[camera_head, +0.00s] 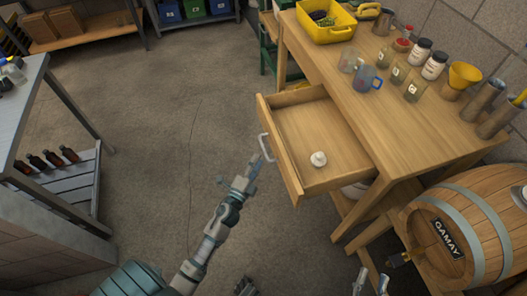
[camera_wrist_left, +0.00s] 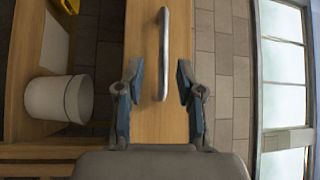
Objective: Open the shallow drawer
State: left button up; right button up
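The shallow drawer (camera_head: 290,165) is pulled well out of the wooden workbench (camera_head: 355,115), and a small white object (camera_head: 318,158) lies inside it. Its pale bar handle (camera_head: 266,148) is on the front panel; the handle also shows upright in the left wrist view (camera_wrist_left: 163,55). My left gripper (camera_head: 253,170) is close to the handle, on the outer side of the drawer front. In the left wrist view its fingers (camera_wrist_left: 160,95) are apart on either side of the handle, not clamped on it. My right gripper (camera_head: 371,281) is at the bottom edge, fingers apart and empty.
A yellow crate (camera_head: 326,22), jars, a blue jug (camera_head: 367,79) and a yellow funnel (camera_head: 464,75) stand on the bench. A barrel (camera_head: 470,235) is at the lower right. A metal table (camera_head: 25,95) stands left. The floor between is clear.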

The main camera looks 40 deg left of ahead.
pick_arm(q)
jog(key=s, duration=0.3)
jog(key=s+f, duration=0.1)
jog(key=s, duration=0.1)
jog(key=shift+d, duration=0.1)
dwell(0.3)
